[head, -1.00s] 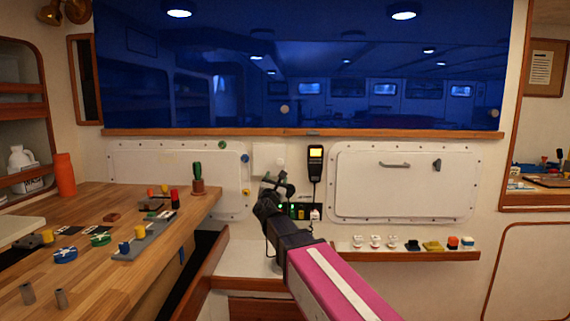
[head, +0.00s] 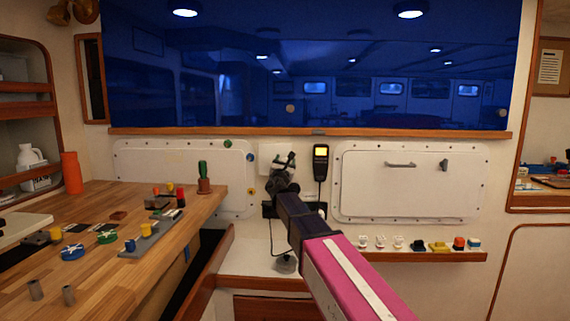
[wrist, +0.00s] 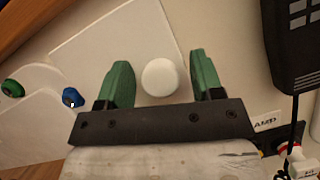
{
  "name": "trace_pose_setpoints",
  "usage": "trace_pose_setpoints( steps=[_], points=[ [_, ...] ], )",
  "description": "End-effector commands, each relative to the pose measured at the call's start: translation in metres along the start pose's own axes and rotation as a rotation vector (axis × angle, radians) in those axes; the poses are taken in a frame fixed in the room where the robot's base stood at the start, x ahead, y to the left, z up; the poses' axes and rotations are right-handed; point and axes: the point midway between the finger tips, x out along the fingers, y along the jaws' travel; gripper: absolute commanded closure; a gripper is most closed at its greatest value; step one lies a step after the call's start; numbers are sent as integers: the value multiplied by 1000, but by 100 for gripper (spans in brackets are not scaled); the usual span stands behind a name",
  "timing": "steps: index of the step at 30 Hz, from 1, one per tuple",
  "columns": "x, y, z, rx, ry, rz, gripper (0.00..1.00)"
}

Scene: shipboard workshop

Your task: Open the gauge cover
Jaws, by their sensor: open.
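A white box-like cover (head: 268,152) is fixed to the wall below the window, left of the black handset; I take it to be the gauge cover. My gripper (head: 283,160) is in front of it and hides part of it. In the wrist view, a round white knob (wrist: 162,77) shows between the green fingers of my gripper (wrist: 160,64). The fingers are open, one on each side of the knob, with visible gaps to both. The cover looks closed, though its edges are hard to make out.
The black handset (head: 320,162) hangs close right of my gripper; it also shows in the wrist view (wrist: 293,45). A white hatch (head: 405,180) is further right, above a shelf (head: 430,257) of small parts. A cluttered wooden bench (head: 120,270) stands left.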

Motion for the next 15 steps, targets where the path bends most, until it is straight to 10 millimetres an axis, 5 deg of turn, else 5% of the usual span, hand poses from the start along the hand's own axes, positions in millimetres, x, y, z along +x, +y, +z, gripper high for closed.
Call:
trace_pose_setpoints(
  steps=[6, 11, 15],
  points=[
    [0, 0, 0, 0, 0, 0, 43],
    [0, 0, 0, 0, 0, 0, 95],
    [-1, 0, 0, 0, 0, -1, 100]
  ],
)
